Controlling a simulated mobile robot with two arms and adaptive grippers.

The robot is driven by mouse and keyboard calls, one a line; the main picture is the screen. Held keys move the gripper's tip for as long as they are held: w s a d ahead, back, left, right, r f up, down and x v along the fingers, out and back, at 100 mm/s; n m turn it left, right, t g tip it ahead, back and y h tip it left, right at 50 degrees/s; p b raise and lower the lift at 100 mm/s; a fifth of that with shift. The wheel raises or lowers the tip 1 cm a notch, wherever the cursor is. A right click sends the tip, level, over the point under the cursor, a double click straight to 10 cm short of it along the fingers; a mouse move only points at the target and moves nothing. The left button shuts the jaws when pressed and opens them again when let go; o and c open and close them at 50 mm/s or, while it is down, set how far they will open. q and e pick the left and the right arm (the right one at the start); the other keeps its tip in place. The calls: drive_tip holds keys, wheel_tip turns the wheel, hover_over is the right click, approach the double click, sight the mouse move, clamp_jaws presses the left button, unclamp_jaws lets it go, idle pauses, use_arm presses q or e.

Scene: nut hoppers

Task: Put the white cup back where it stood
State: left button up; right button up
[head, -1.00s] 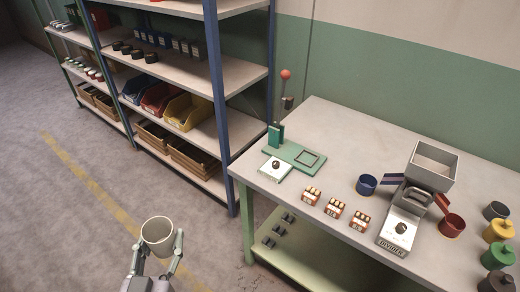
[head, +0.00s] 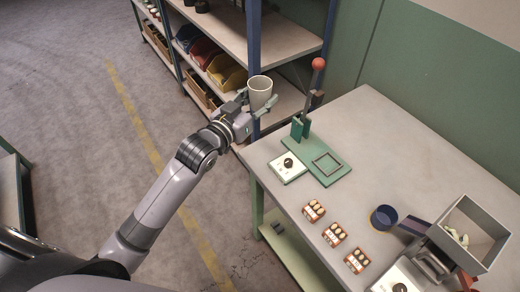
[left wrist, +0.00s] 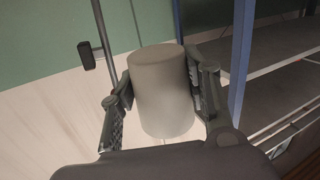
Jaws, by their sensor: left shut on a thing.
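The white cup (head: 260,92) is upright, its open mouth facing up, in my left gripper (head: 256,106). The gripper is shut on its sides. In the left wrist view the cup (left wrist: 162,95) fills the space between the two fingers of the left gripper (left wrist: 160,85). Its inside is hidden there. My right gripper is not in view.
A green fixture (head: 330,178) with a red-knobbed lever (head: 318,64) and a white dial box (head: 288,166) are on the bench near the cup. Shelving (head: 215,42) rises behind.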

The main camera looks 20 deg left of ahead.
use_arm(q)
drive_tip(key=shift+w+f, duration=0.15)
drive_tip(key=shift+w, duration=0.2)
hover_over(260, 152)
wheel_tip(260, 152, down, 15)
wheel_tip(260, 152, down, 4)
drive_tip(key=shift+f, duration=0.1)
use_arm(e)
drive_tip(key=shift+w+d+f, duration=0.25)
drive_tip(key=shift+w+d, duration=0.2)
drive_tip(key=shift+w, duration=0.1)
use_arm(q)
drive_tip(key=shift+f+b, duration=0.15)
drive_tip(key=shift+b, duration=0.2)
drive_tip(key=o, duration=1.1)
drive_tip(key=shift+o, duration=0.3)
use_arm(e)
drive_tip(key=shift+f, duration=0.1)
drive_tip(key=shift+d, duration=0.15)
